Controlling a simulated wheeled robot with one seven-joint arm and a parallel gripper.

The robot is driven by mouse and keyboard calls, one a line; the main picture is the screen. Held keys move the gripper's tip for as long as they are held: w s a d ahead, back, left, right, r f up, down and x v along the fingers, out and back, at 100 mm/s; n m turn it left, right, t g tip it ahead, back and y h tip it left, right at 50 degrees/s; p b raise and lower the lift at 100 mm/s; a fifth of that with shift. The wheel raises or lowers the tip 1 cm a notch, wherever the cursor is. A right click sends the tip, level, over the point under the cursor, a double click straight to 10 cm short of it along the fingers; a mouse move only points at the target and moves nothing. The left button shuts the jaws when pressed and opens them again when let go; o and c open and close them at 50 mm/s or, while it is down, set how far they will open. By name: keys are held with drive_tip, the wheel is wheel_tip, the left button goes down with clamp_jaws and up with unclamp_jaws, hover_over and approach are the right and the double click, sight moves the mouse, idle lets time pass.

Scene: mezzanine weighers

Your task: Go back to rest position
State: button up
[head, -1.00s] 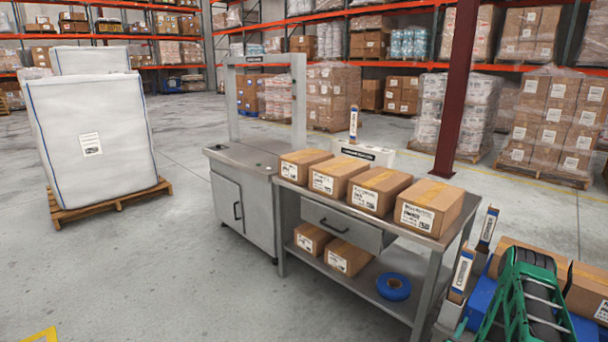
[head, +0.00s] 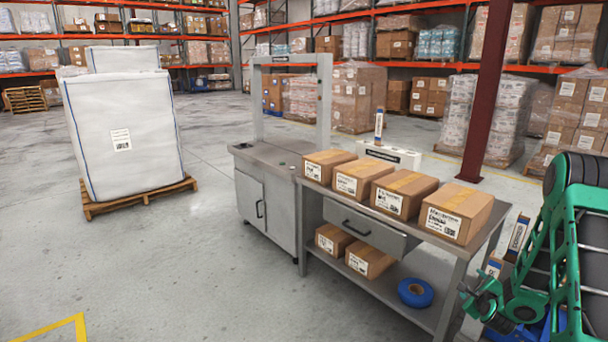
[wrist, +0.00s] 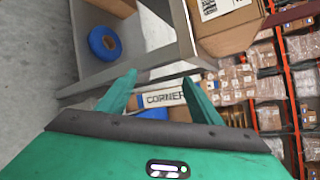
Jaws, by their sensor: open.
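My gripper shows in the wrist view (wrist: 160,95) with its two green fingers spread apart and nothing between them. Beyond the gap I see a white label reading "CORNER" (wrist: 163,99), on something behind the fingers and apart from them as far as I can tell. In the head view my green arm is at the lower right, beside the metal table (head: 440,250). The fingertips cannot be made out clearly there.
Several cardboard boxes (head: 456,212) stand in a row on the table. Its lower shelf holds two boxes (head: 369,260) and a blue tape roll (head: 415,292). A grey machine with an arch (head: 265,200) stands to the left. A white bulk bag (head: 122,125) sits on a pallet. Open floor lies front left.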

drive_tip(key=s+a+r+n+g+y, duration=0.1)
drive_tip(key=s+a+r+n+g, duration=0.25)
drive_tip(key=s+r+n, duration=0.4)
drive_tip(key=s+a+r+n+g+y, duration=0.1)
drive_tip(key=s+a+r+n+g, duration=0.25)
drive_tip(key=s+r+n, duration=0.35)
drive_tip(key=s+a+r+n+g+y, duration=0.1)
drive_tip(key=s+a+r+n+g, duration=0.1)
drive_tip(key=s, duration=0.8)
drive_tip(key=s+a+r+n+g+y, duration=0.1)
drive_tip(key=s+a+r, duration=0.4)
drive_tip(key=s, duration=0.6)
drive_tip(key=s+a+r+n+g+y, duration=0.1)
drive_tip(key=s+a+r+n+g, duration=0.1)
drive_tip(key=s, duration=0.8)
drive_tip(key=a+r+n, duration=0.1)
drive_tip(key=a+n, duration=0.1)
drive_tip(key=n, duration=0.1)
drive_tip(key=shift+s+r+g, duration=0.2)
drive_tip(key=shift+r+g, duration=0.1)
drive_tip(key=shift+g, duration=0.1)
drive_tip(key=shift+a, duration=0.1)
drive_tip(key=shift+w+f, duration=0.25)
drive_tip(key=shift+w, duration=0.35)
